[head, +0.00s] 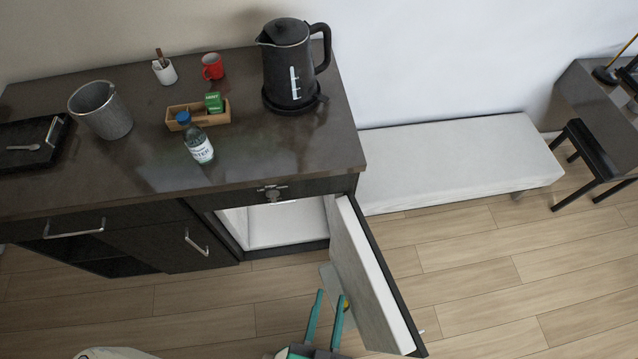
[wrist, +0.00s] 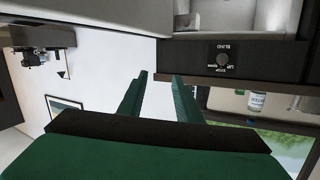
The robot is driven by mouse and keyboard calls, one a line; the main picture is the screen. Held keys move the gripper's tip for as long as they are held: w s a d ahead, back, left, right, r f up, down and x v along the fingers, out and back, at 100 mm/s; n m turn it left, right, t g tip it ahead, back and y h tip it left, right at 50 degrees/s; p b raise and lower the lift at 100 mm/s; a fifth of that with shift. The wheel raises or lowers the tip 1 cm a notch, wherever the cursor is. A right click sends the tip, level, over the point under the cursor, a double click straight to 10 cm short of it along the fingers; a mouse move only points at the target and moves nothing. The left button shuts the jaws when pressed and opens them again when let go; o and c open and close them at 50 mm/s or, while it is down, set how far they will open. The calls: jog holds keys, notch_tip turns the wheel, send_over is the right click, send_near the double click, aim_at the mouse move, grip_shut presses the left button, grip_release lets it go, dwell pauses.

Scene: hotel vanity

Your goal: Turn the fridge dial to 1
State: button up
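The fridge (head: 285,225) sits under the dark counter, and its door (head: 375,270) stands open toward the right front. My gripper (head: 330,295) is low in front of the fridge, near the open door's inner side. Its teal fingers (wrist: 160,77) are apart with nothing between them.
The counter (head: 140,170) holds a black kettle (head: 288,65), a bottle (head: 197,143), a wooden box (head: 178,113), a red mug (head: 212,67) and a grey bucket (head: 100,110). A pale bench (head: 450,155) stands to the right. The wooden floor right of the door is clear.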

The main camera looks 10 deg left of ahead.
jog(key=w+a+f+m+t, duration=0.2)
jog(key=w+a+f+m, duration=0.3)
jog(key=w+f, duration=0.6)
jog(key=w+a+f+m+t, duration=0.1)
jog(key=w+a+f+m, duration=0.25)
jog(key=w, duration=0.35)
jog(key=w+a+f+m+t, duration=0.1)
jog(key=w+a+f+m, duration=0.2)
jog(key=w+f, duration=0.35)
jog(key=w+r, duration=0.3)
jog(key=w, duration=1)
jog(key=shift+a, duration=0.15)
jog(key=shift+s, duration=0.1)
jog(key=c, duration=0.8)
